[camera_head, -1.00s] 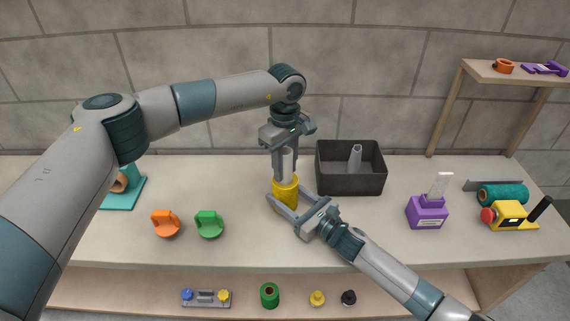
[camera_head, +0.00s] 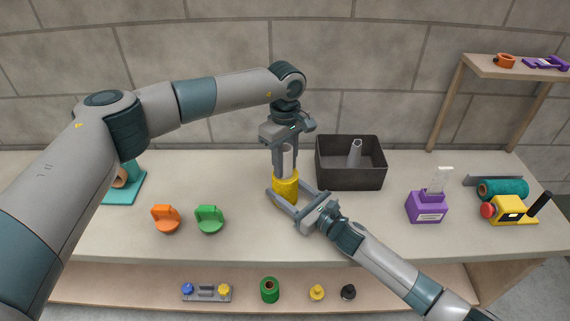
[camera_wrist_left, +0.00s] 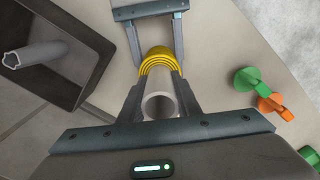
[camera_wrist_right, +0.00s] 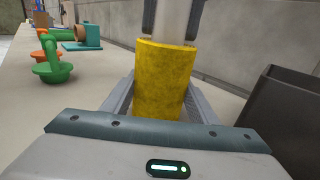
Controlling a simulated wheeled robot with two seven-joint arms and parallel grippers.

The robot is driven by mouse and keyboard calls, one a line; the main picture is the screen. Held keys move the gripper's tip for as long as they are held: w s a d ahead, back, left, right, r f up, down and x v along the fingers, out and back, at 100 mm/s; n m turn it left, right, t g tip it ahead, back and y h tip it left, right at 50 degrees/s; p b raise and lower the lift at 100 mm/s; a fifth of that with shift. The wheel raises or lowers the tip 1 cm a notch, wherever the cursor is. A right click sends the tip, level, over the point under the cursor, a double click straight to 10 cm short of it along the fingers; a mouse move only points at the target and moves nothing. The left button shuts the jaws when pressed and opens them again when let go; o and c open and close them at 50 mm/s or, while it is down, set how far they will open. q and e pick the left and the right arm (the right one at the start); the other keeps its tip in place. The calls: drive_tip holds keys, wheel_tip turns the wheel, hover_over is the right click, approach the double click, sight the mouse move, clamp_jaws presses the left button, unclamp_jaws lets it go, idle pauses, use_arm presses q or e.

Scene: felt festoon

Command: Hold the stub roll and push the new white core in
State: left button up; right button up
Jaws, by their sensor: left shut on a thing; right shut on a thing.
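The yellow felt stub roll (camera_head: 285,187) stands upright on the bench. My right gripper (camera_head: 284,197) is shut on it low down, from the front right; it also shows in the right wrist view (camera_wrist_right: 163,85). The white core (camera_head: 288,160) is upright above the roll, with my left gripper (camera_head: 286,166) shut on it from above. The core meets the roll's top; how deep it sits inside is hidden. In the left wrist view the core's open end (camera_wrist_left: 160,105) lies between the fingers, with the yellow roll (camera_wrist_left: 160,62) just beyond.
A dark tray (camera_head: 350,183) holding a grey tube (camera_head: 355,153) stands close behind the right gripper. A purple stand (camera_head: 427,208) and a yellow dispenser (camera_head: 512,212) are at right. Orange (camera_head: 166,219) and green (camera_head: 209,220) pieces stand at front left, with bare bench around them.

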sight(285, 148)
use_arm(q)
drive_tip(key=shift+r, duration=1.75)
drive_tip(key=shift+f, duration=2.05)
drive_tip(key=shift+r, duration=0.2)
drive_tip(key=shift+r, duration=1.85)
drive_tip(key=shift+f, duration=2)
